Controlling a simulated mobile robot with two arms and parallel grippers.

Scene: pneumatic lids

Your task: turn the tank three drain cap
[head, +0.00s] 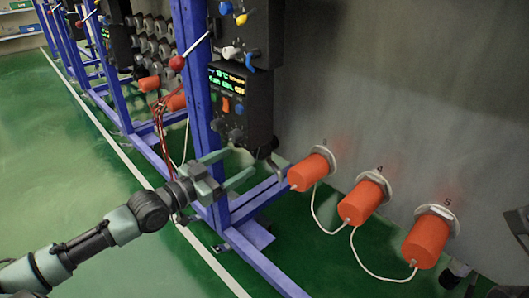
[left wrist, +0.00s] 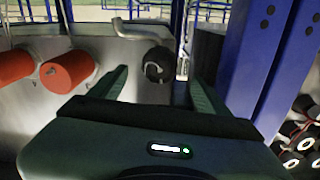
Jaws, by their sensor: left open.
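An orange cylindrical cap (head: 308,172), the leftmost of three on the grey tank wall, sits on a pale round collar; its number mark is too blurred to read. The caps marked 4 (head: 360,204) and 5 (head: 426,243) follow to its right. My left gripper (head: 240,162) is open and empty, to the left of the leftmost cap and apart from it. In the left wrist view, my left gripper (left wrist: 157,75) has a dark round fitting (left wrist: 158,64) beyond its spread fingers. An orange cap (left wrist: 68,70) shows left of the fingers. My right gripper is not seen.
A blue frame post (head: 197,100) stands beside my left gripper, with a dark control box (head: 240,105) just above it. White cords (head: 325,225) hang between the caps. The green floor (head: 70,160) at left is clear.

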